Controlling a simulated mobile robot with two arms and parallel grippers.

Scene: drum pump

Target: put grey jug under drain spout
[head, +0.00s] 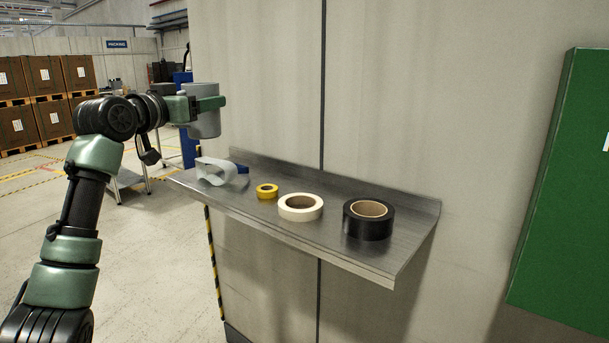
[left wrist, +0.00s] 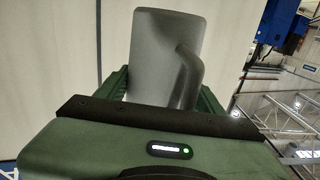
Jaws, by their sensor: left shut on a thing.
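The grey jug (head: 206,124) is held in the air by my left gripper (head: 208,104), above and behind the left end of a metal wall shelf. The jug looks roughly upright in the head view. In the left wrist view the grey jug (left wrist: 160,52) fills the space between the fingers of my left gripper (left wrist: 165,85), with its handle facing the camera. The gripper is shut on the jug. The drain spout cannot be made out in either view. My right gripper is not in view.
The metal shelf (head: 270,222) holds a clear tape roll or dispenser (head: 216,171), a yellow tape roll (head: 267,191), a cream tape roll (head: 300,207) and a black tape roll (head: 368,220). A green panel (head: 566,190) is at right. Stacked boxes (head: 42,75) stand far left. Open floor lies left.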

